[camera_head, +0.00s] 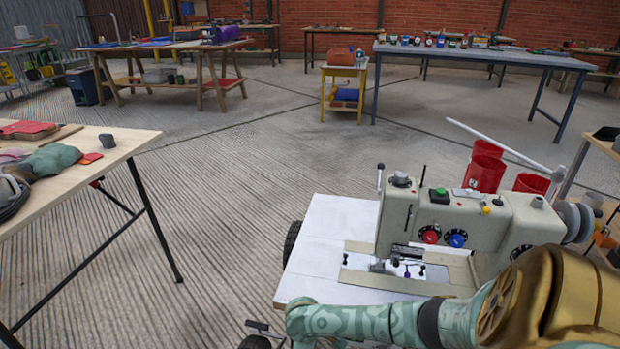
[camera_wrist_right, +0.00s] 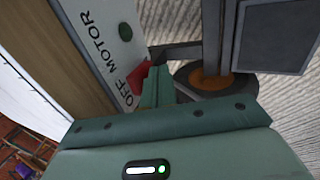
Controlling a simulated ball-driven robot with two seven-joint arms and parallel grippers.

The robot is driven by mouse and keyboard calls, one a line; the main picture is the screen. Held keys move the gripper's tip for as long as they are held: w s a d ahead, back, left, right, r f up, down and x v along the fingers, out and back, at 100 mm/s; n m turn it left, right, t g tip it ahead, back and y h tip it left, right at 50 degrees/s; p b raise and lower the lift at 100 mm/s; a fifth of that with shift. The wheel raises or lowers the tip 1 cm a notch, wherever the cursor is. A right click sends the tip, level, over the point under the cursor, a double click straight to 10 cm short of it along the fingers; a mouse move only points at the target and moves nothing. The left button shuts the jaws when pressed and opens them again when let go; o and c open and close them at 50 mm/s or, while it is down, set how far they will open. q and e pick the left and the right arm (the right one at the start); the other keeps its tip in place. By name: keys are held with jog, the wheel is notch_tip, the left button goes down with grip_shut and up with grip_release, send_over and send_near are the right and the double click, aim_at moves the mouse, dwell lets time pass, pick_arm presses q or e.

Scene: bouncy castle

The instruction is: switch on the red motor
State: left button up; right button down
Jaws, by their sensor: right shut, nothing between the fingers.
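In the right wrist view, a white panel (camera_wrist_right: 92,42) carries the printed words "MOTOR" and "OFF". A round dark-green button (camera_wrist_right: 125,32) sits on it near the top. A red part, apparently a button or switch (camera_wrist_right: 137,76), sits beside the "OFF" print. My right gripper (camera_wrist_right: 158,82) is shut and empty, its teal fingertips close beside the red part; I cannot tell if they touch. In the head view, a cream sewing machine (camera_head: 458,217) stands on a white table (camera_head: 325,245), with my right arm in front. My left gripper is not in view.
A dark post and round orange-brown base (camera_wrist_right: 205,80) stand close to the right of my fingers, with a grey plate (camera_wrist_right: 272,38) above. Red bins (camera_head: 484,172) stand behind the machine. A wooden worktable (camera_head: 85,165) is at left; open floor lies between.

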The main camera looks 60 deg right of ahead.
pick_arm(q)
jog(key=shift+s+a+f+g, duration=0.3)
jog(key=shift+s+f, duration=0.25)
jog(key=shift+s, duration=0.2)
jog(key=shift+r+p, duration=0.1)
jog(key=shift+p, duration=0.25)
